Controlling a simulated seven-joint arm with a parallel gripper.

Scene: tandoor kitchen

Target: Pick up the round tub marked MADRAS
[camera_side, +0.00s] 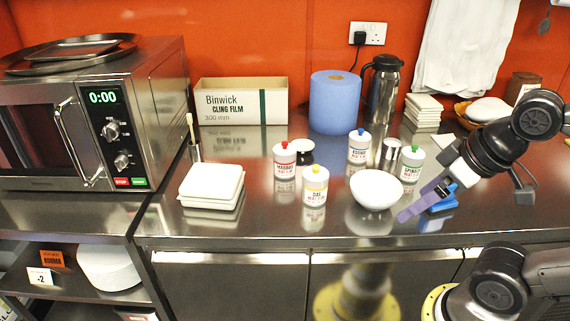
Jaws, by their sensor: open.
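The round tub whose label appears to read MADRAS (285,164) is white with a red-knobbed lid and stands upright on the steel counter, left of centre. Similar tubs stand near it: a yellow-topped one (314,189) to its front right, a blue-topped one (359,148) further back, and a green-topped one (411,164) to the right. Their small labels are hard to read. My gripper (408,214), with purple fingers, is open and empty at the right, low over the counter's front part. It is well apart from the red-topped tub. One finger largely hides the other.
A white bowl (374,190) lies between my gripper and the tubs. White stacked containers (212,185) sit left of the red-topped tub, and a small dark-topped pot (301,146) is close behind it. A blue roll (334,102) and cling film box (242,100) stand behind.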

